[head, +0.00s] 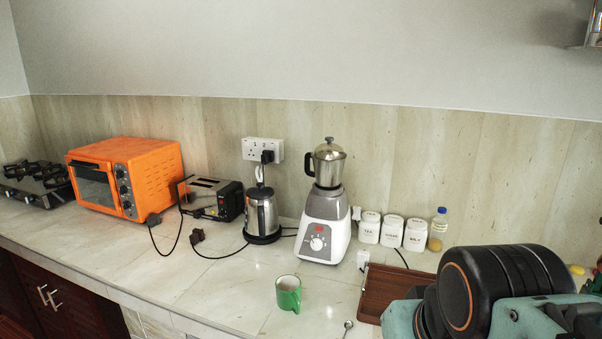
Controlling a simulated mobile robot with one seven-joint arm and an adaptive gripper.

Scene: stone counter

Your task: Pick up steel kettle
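The steel kettle (262,214) stands upright on the counter in the head view, on a dark base against the back wall. It has a shiny metal body and a dark handle and lid area. It sits between the black toaster and the blender. My arm fills the lower right corner, well to the right of the kettle and nearer to me. My gripper's fingers cannot be made out in this view.
A blender (325,228) stands close on the kettle's right, a toaster (212,199) on its left. A green mug (288,294) is in front. An orange oven (153,176), white canisters (392,231), a bottle (437,230) and a brown tray (373,296) also stand around. Cords cross the counter.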

